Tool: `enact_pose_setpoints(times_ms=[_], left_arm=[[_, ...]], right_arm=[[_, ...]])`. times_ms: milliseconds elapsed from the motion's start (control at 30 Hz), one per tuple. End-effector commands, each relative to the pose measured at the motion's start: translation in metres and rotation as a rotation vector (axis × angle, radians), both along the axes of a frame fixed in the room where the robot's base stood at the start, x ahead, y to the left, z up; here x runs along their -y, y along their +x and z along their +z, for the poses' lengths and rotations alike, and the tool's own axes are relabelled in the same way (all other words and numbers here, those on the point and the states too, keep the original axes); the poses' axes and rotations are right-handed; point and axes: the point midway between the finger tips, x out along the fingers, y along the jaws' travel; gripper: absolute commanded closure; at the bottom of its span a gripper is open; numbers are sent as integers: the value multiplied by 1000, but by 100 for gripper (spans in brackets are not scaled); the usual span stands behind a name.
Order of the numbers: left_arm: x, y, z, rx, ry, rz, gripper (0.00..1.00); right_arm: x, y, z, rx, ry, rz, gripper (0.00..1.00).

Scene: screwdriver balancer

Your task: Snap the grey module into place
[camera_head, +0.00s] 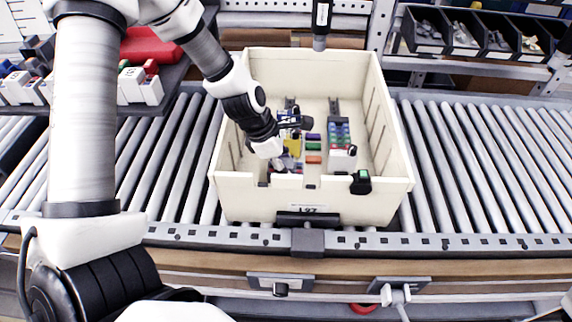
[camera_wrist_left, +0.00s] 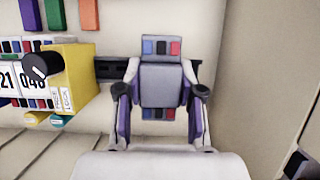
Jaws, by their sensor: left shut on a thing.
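The grey module (camera_wrist_left: 161,76) has a pale grey body with blue, dark and red terminals at both ends. In the left wrist view it sits over the black rail (camera_wrist_left: 108,68), beside the yellow module (camera_wrist_left: 75,80). My left gripper (camera_wrist_left: 161,94) is shut on it, with one finger on each side. In the head view my left gripper (camera_head: 279,157) reaches into the near left part of the cream box (camera_head: 232,195) and hides most of the module. I cannot tell whether the module is fully seated on the rail. My right gripper is not in view.
Purple, green and orange strips (camera_head: 313,147) lie mid-box, with a second row of modules (camera_head: 340,140) to their right. The box walls stand close around the gripper. A black-green item (camera_head: 360,183) is at the front wall. A screwdriver (camera_head: 321,20) hangs behind the box.

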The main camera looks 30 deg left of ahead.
Motion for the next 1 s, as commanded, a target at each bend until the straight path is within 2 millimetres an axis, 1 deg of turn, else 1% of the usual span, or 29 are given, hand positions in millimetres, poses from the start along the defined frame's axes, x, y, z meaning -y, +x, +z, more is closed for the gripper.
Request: enact_pose_setpoints(times_ms=[233,733,1000], left_arm=[[0,0,-5,1,0,0,100],[0,0,-5,1,0,0,100],[0,0,-9,1,0,0,100]], right_arm=[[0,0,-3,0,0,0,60],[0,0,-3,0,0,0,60],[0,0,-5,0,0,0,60]])
